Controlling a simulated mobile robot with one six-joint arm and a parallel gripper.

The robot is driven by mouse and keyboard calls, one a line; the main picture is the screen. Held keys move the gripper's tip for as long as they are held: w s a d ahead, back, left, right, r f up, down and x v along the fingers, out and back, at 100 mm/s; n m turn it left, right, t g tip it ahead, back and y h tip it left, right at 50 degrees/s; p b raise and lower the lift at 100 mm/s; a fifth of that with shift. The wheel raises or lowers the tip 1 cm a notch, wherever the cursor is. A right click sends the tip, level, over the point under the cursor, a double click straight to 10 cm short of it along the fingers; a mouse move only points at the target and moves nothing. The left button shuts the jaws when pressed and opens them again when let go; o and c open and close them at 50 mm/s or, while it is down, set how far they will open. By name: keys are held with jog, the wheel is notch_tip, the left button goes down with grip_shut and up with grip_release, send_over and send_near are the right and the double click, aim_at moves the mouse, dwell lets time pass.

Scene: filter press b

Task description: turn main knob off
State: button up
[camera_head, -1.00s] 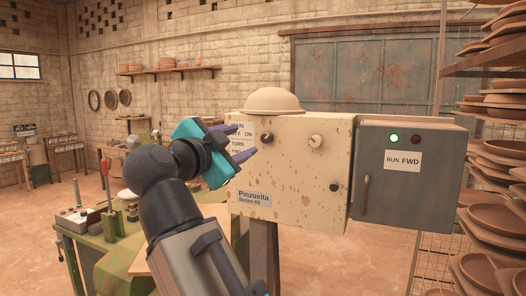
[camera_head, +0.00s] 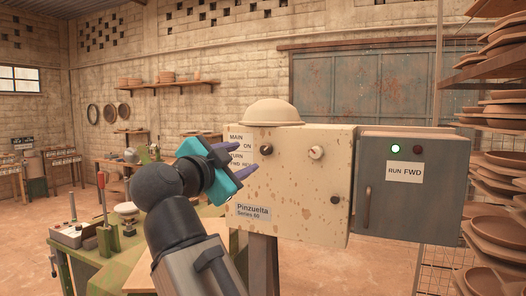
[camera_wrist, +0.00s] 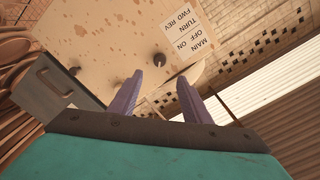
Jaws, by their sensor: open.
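A cream, rust-spotted control box (camera_head: 290,195) faces me.
A grey cabinet (camera_head: 410,185) marked RUN FWD stands to the right, with a lit green lamp (camera_head: 395,149) and a dark red one. A domed hat (camera_head: 273,111) rests on the box. A smaller dark knob (camera_head: 334,199) sits lower right. Plate racks (camera_head: 497,215) stand far right.

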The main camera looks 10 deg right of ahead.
aim_at(264, 150)
jog(key=p+x, duration=0.3)
jog(key=x, duration=0.7)
jog(key=shift+w+d+r, duration=0.1)
jog(key=shift+w, duration=0.1)
jog(key=shift+p+x, duration=0.3)
jog(key=shift+x, duration=0.65)
jog(key=c, duration=1)
